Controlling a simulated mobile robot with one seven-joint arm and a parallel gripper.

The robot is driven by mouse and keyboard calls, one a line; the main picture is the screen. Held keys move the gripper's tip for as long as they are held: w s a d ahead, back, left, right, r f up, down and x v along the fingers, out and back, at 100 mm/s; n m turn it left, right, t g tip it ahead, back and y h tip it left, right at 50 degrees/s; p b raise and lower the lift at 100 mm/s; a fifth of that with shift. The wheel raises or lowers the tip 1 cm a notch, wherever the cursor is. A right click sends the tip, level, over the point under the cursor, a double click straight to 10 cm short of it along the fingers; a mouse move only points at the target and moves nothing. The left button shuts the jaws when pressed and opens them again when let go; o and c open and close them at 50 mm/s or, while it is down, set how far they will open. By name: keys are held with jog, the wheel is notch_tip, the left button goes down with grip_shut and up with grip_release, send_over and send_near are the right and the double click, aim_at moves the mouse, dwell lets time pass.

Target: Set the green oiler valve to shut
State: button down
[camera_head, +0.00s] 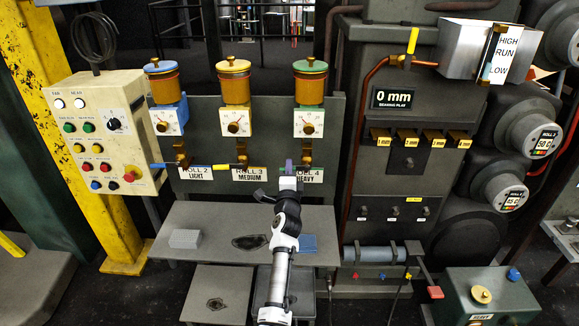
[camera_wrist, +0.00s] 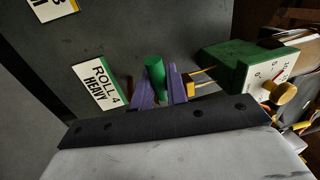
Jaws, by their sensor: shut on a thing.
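The green oiler (camera_head: 310,88) is the rightmost of three on the panel, with a green lid, an amber reservoir and a green-framed white dial (camera_head: 308,122). Its brass valve body (camera_head: 306,155) sits below the dial, above the ROLL 4 HEAVY label (camera_wrist: 96,84). My gripper (camera_head: 289,168) is in front of this valve. In the wrist view its purple fingers (camera_wrist: 159,88) are shut on the green valve handle (camera_wrist: 154,66), whose rounded end sticks out between them. In the head view my gripper hides most of the handle, so its angle is hard to tell.
To the left, the blue valve handle (camera_head: 163,166) and yellow valve handle (camera_head: 224,167) lie sideways. A grey bench (camera_head: 210,220) below holds a grey block (camera_head: 185,238), a dark stain and a blue cloth (camera_head: 308,242). The machine column (camera_head: 345,150) stands close to the right.

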jog(key=shift+r+m, duration=0.2)
jog(key=shift+m, duration=0.3)
jog(key=c, duration=1.4)
grip_release()
jog(key=shift+c, duration=0.2)
jog(key=s+f+p, duration=0.2)
jog(key=s+p, duration=0.4)
jog(key=s, duration=0.7)
jog(key=shift+s+f, duration=0.15)
jog(key=shift+f, duration=0.2)
jog(key=shift+s+p, duration=0.1)
jog(key=shift+p, duration=0.2)
